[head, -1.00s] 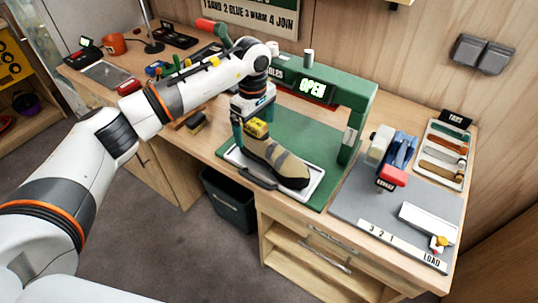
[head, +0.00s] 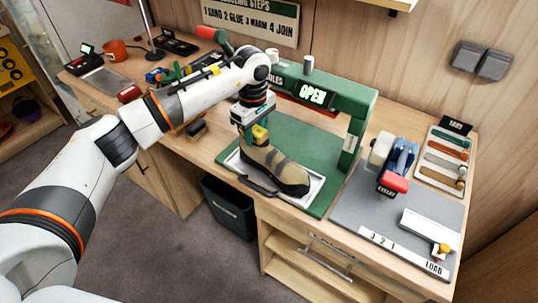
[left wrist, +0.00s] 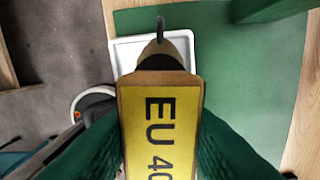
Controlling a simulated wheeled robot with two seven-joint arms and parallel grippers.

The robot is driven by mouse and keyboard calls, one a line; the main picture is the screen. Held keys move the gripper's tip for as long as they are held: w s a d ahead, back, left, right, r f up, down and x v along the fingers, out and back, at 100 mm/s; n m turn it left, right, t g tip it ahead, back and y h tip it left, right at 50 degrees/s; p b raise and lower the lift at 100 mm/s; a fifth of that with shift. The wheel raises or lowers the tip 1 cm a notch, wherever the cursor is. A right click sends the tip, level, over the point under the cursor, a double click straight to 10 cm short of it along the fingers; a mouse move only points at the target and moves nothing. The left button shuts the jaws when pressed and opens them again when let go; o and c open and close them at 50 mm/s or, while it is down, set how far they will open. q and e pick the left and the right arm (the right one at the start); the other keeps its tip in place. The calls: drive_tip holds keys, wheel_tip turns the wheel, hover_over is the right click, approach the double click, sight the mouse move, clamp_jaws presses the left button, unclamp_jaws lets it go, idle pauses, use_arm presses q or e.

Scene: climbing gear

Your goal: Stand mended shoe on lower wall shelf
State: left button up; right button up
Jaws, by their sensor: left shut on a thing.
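The shoe (head: 272,168) is tan with dark bands and a dark toe. It sits at the white tray (head: 314,196) under the green press frame, its toe to the right. A yellow block (head: 260,135) rises from its heel end; in the left wrist view this block (left wrist: 160,125) reads "EU 40". My left gripper (head: 253,135) comes from above and is shut on this heel-end part, with green fingers on both sides in the left wrist view (left wrist: 160,140). A wooden wall shelf (head: 395,5) shows only its edge at the top. My right gripper is out of view.
The green press frame (head: 357,125), its display reading "OPEN", stands close behind and right of the shoe. A red-and-blue tool (head: 394,180) stands on the grey mat (head: 360,208) at right. A dark bin (head: 230,208) stands on the floor in front.

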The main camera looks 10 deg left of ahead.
use_arm(q)
drive_tip(key=shift+r+p, duration=1.25)
drive_tip(key=shift+r, duration=1.85)
